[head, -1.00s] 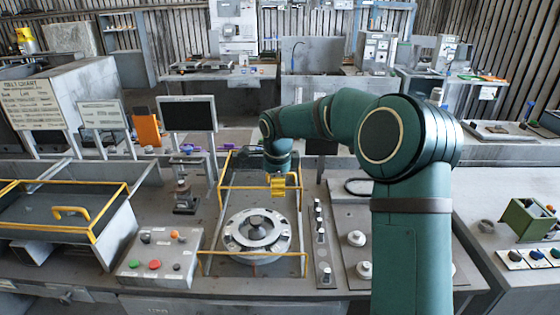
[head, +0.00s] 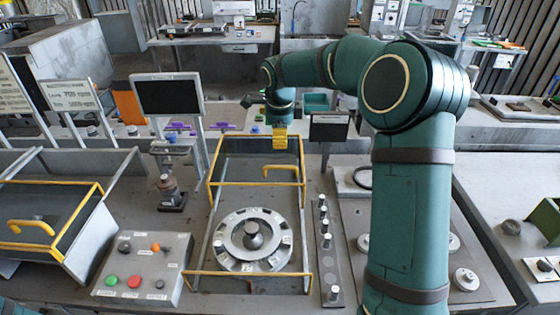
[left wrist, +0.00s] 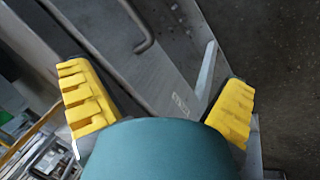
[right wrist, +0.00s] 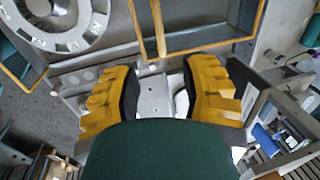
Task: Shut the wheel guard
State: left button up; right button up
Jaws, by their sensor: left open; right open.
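The wheel guard (head: 258,160), a dark see-through panel with yellow edge bars, stands raised at the back of the wheel bay in the head view. The round grey wheel (head: 253,240) with its dark hub lies uncovered in front of it. My right gripper (head: 280,137) is at the guard's upper right edge; contact cannot be told. In the right wrist view its fingers (right wrist: 165,95) are apart with nothing between them, and the guard (right wrist: 195,25) shows just above. My left gripper (left wrist: 158,105) is open and empty over a grey surface with a bar handle; the head view hides its fingers.
A button box (head: 143,268) stands left of the bay, and a row of knobs (head: 325,235) runs along its right. A monitor (head: 168,93) stands behind. My right arm covers part of the right-hand panel.

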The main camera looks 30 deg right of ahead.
aim_at(280, 166)
jog(key=f, duration=0.4)
jog(key=w+d+f, duration=0.1)
jog(key=f, duration=0.3)
jog(key=w+f, duration=0.1)
jog(key=f, duration=0.3)
jog(key=shift+d+f, duration=0.15)
jog(key=shift+f, duration=0.25)
grip_shut()
